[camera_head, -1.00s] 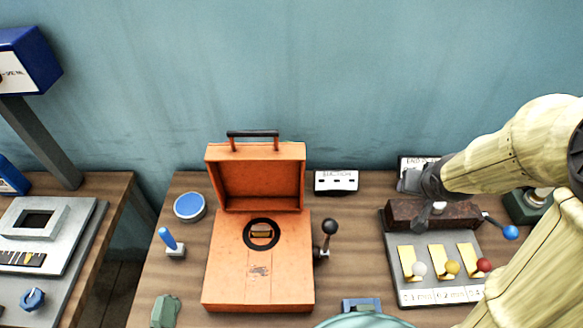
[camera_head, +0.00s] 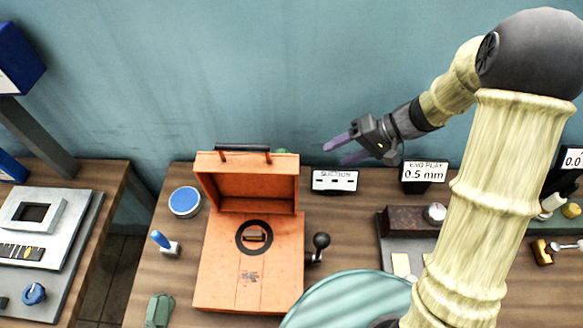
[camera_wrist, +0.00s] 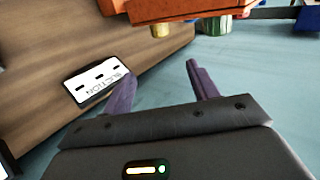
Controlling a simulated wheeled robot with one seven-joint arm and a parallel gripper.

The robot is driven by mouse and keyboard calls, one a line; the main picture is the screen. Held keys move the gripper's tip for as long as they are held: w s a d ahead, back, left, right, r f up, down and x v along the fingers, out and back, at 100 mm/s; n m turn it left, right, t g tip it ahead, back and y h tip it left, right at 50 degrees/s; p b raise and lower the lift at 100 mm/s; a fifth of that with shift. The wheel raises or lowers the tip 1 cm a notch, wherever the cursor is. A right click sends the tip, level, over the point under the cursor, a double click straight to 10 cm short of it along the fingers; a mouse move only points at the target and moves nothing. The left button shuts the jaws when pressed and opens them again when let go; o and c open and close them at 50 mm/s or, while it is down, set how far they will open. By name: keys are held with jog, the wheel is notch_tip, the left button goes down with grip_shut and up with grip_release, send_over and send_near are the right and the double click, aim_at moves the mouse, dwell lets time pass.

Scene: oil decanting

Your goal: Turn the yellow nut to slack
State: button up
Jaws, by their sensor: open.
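My gripper (camera_head: 345,151) is open and empty, raised near the wall above the back edge of the table. Its two purple fingers also show in the wrist view (camera_wrist: 162,72), with nothing between them. A small yellow part (camera_head: 542,252) lies at the far right of the head view, beyond my arm; I cannot tell whether it is the yellow nut. In the wrist view a yellow cylinder (camera_wrist: 160,30) shows beside the orange case, also not clearly a nut. My arm hides much of the right side of the table.
The open orange case (camera_head: 250,275) stands mid-table with a black-knobbed lever (camera_head: 320,242) at its right. A SUCTION sign (camera_head: 334,181) and a 0.5 mm sign (camera_head: 425,172) stand at the back. A blue round tin (camera_head: 184,202) is left of the case.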

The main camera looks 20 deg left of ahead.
jog(key=shift+s+a, duration=0.1)
jog(key=shift+s, duration=0.3)
jog(key=x, duration=1.7)
jog(key=shift+s+f+b, duration=0.15)
jog(key=shift+b, duration=0.2)
jog(key=c, duration=1)
